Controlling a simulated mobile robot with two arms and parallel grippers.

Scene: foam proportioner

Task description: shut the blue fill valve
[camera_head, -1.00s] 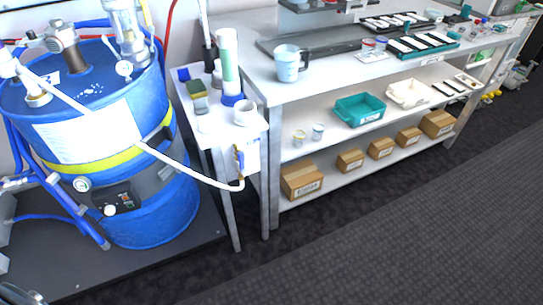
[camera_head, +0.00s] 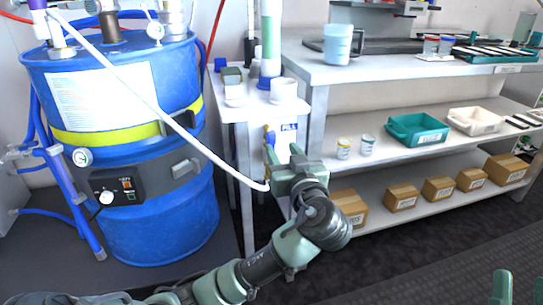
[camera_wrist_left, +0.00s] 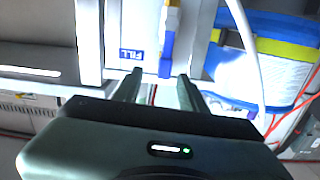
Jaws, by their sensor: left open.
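The fill valve shows in the left wrist view as a blue lever (camera_wrist_left: 166,67) below a yellow part, beside a blue FILL label (camera_wrist_left: 131,54) on a white panel. In the head view the valve's yellow part (camera_head: 270,138) shows on the front of a small white stand, partly hidden by my gripper. My left gripper (camera_head: 287,160) is in front of that panel. In the left wrist view its two fingers (camera_wrist_left: 160,82) are apart, pointing at the lever, with nothing held. My right gripper (camera_head: 521,287) barely shows at the bottom right corner, its two green fingertips apart.
A white hose (camera_head: 165,115) runs from the blue drum (camera_head: 130,200) down to the stand, ending close to my left gripper. The stand (camera_head: 236,108) carries cups and a green tube. A shelved bench (camera_head: 385,75) with trays and boxes stands close on the right.

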